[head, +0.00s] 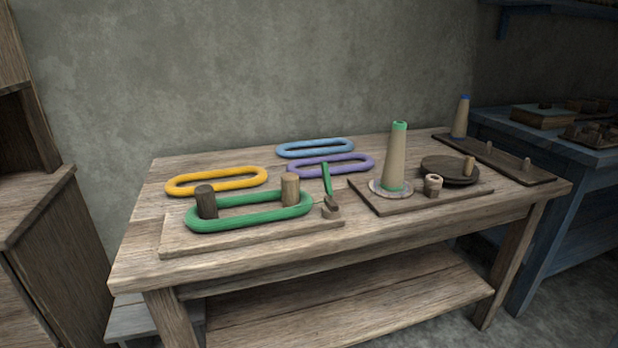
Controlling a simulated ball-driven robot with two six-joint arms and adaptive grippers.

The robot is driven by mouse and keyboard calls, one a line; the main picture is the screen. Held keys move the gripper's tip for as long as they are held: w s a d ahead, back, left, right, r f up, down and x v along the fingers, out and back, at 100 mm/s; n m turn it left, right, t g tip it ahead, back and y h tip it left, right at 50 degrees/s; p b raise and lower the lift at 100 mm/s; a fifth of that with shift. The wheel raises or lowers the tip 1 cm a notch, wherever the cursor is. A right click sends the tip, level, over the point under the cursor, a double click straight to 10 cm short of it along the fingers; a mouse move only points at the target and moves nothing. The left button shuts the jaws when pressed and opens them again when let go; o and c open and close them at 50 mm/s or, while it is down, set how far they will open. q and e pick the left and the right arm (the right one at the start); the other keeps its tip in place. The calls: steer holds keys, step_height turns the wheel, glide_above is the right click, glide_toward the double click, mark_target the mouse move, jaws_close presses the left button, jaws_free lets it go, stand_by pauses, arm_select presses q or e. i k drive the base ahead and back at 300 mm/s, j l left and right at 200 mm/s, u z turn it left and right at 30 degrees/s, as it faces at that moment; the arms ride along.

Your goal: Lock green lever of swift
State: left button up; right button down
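The green lever (327,179) stands nearly upright, leaning slightly left at its top, on a small wooden pivot block (331,209) at the right end of the swift's board. The swift's flat wooden board (255,236) lies at the front left of the table. Two wooden pegs, a dark left peg (206,202) and a lighter right peg (290,190), stand on it. A green yarn loop (249,222) lies around both pegs. Neither of my grippers is in the head view.
Yellow (217,180), blue (315,148) and purple (331,164) loops lie behind the swift on the table (400,222). To the right, a dark board (400,208) holds a green-tipped cone (397,160) and a round disc (449,170). A blue-tipped cone (461,118) stands farther back.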

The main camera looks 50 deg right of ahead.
mark_target(326, 171)
steer(key=k+z, duration=0.1)
steer(key=z, duration=1.4)
steer(key=i+j+z, duration=0.2)
steer(key=z, duration=0.2)
steer(key=i+j+z, duration=0.1)
steer(key=j+z, duration=0.25)
